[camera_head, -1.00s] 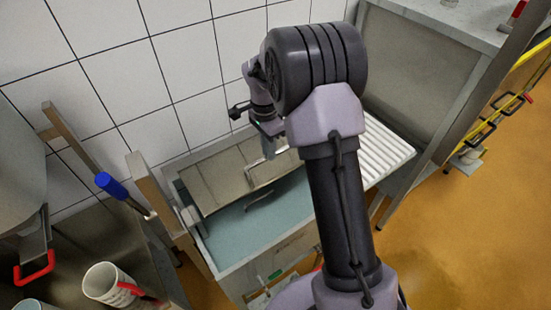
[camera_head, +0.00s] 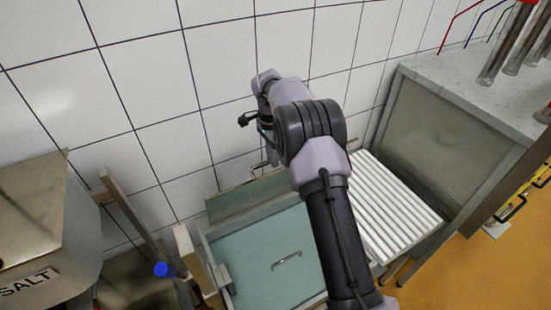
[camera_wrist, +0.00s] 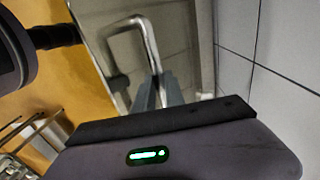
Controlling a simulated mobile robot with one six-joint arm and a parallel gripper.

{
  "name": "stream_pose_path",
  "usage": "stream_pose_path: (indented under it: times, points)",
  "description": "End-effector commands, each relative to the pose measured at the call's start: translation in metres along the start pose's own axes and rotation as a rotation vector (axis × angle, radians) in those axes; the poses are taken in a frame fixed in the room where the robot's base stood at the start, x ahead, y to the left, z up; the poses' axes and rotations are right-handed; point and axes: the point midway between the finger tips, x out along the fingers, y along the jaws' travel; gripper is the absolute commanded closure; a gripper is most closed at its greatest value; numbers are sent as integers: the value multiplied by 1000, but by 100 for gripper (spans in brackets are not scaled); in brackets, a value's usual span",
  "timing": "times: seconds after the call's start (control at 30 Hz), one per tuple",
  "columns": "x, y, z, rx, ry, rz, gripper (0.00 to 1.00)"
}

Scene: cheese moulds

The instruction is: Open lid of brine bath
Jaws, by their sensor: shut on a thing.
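The brine bath (camera_head: 222,290) stands against the tiled wall, with pale blue-green brine (camera_head: 258,255) showing in it. Its metal lid (camera_head: 245,197) is raised steeply at the back edge, seen as a narrow panel. A handle-shaped mark in the brine looks like a reflection. In the wrist view my gripper (camera_wrist: 168,92) is shut on the lid's bent-rod handle (camera_wrist: 128,28), with the shiny lid (camera_wrist: 180,35) behind. In the head view my gripper is mostly hidden behind my arm, near the lid's top. My arm also covers the bath's right part.
A white slatted rack (camera_head: 395,210) adjoins the bath on the right, beside a grey counter (camera_head: 475,90) with glass tubes. A salt bin (camera_head: 35,220) and a blue-ended tool (camera_head: 162,269) stand at the left. The tiled wall (camera_head: 150,90) is close behind the lid.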

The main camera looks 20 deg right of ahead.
Motion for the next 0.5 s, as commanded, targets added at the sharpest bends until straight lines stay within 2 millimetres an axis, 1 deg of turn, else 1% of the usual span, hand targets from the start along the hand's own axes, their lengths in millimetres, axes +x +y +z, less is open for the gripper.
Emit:
stream_pose_path:
  times: [0.37, 0.4, 0.5]
  points:
    - [2, -1, 1, -2, -1, 2, 100]
    - [2, -1, 1, -2, -1, 2, 82]
    - [2, -1, 0, -1, -1, 2, 64]
